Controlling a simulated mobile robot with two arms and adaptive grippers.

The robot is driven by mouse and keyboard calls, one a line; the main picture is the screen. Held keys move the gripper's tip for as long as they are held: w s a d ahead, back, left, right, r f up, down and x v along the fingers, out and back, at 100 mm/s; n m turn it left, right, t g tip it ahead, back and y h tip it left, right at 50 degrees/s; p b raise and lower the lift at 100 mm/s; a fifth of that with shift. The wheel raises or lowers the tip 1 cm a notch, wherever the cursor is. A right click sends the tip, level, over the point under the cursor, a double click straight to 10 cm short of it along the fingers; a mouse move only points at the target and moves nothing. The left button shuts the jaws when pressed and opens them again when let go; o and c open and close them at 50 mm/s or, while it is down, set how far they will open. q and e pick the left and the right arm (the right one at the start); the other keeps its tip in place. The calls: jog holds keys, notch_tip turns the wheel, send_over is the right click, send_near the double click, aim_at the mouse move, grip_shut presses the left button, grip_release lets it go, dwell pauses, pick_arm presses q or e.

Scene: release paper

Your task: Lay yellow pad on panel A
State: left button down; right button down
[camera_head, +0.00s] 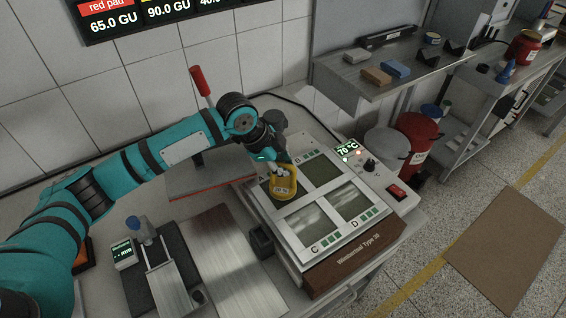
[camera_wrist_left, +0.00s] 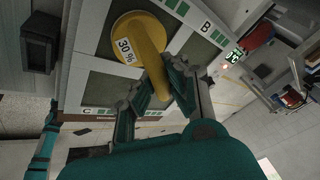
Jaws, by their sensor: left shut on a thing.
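My left gripper (camera_head: 279,168) is shut on the handle of the yellow pad (camera_head: 284,187). I cannot tell whether the disc touches the panel. Panel B (camera_head: 322,171), panel C (camera_head: 309,226) and panel D (camera_head: 356,206) are bare. My right gripper is not in view.
A display (camera_head: 347,149) on the unit reads 70 °C, near a knob and a red switch (camera_head: 397,191). A red-handled press (camera_head: 200,82) stands behind my left arm. A small dark box (camera_head: 262,241) is left of the unit. A shelf (camera_head: 390,75) with blocks is at the back.

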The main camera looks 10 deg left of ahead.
pick_arm(q)
jog(key=shift+w+r, duration=0.1)
jog(key=c, duration=1.8)
grip_release()
jog(key=o, duration=0.4)
jog(key=shift+c, duration=0.2)
jog(key=shift+a+r, duration=0.1)
jog(key=shift+r, duration=0.1)
jog(key=b+v, duration=0.2)
jog(key=v, duration=0.9)
jog(key=shift+s+r, duration=0.2)
jog(key=shift+s, duration=0.1)
